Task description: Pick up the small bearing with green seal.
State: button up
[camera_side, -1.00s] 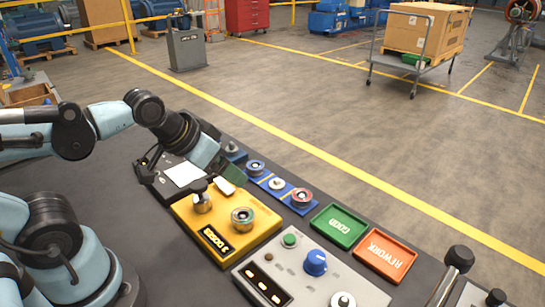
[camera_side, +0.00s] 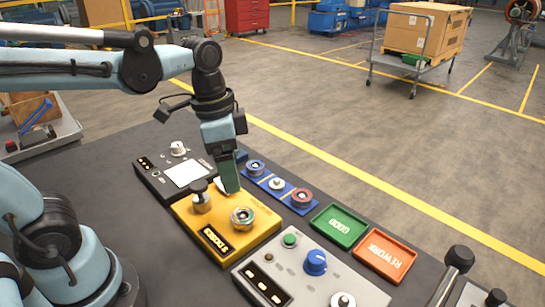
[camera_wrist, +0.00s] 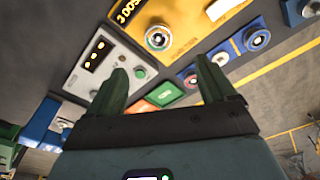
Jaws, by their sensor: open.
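My gripper (camera_side: 231,188) points down over the back part of the yellow fixture, in front of the blue rack's left end. In the wrist view, its two green fingers (camera_wrist: 161,67) are apart with nothing between them. A metal bearing (camera_side: 242,217) sits on the yellow fixture, just in front of and right of the fingers; it also shows in the wrist view (camera_wrist: 158,38). The blue rack (camera_side: 288,194) carries a blue-ringed part (camera_side: 255,168), a small pale part (camera_side: 277,184) and a red-ringed part (camera_side: 302,196).
A knobbed post (camera_side: 201,197) stands on the yellow fixture (camera_side: 185,212). A green GOOD tray (camera_side: 339,226) and an orange REWORK tray (camera_side: 386,256) lie right. A grey panel with a blue knob (camera_side: 316,262) is in front. A grey device (camera_side: 158,177) sits behind left.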

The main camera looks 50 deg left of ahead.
aim_at(242, 216)
jog(key=shift+w+d+f, duration=0.15)
jog(key=shift+f, duration=1.75)
jog(key=shift+w+d+f, duration=0.15)
jog(key=shift+d+f, duration=0.05)
jog(key=shift+f, duration=1.7)
jog(key=shift+w+d+f, duration=0.15)
jog(key=shift+f, duration=1.75)
jog(key=c, duration=1.3)
jog(key=shift+r, duration=0.1)
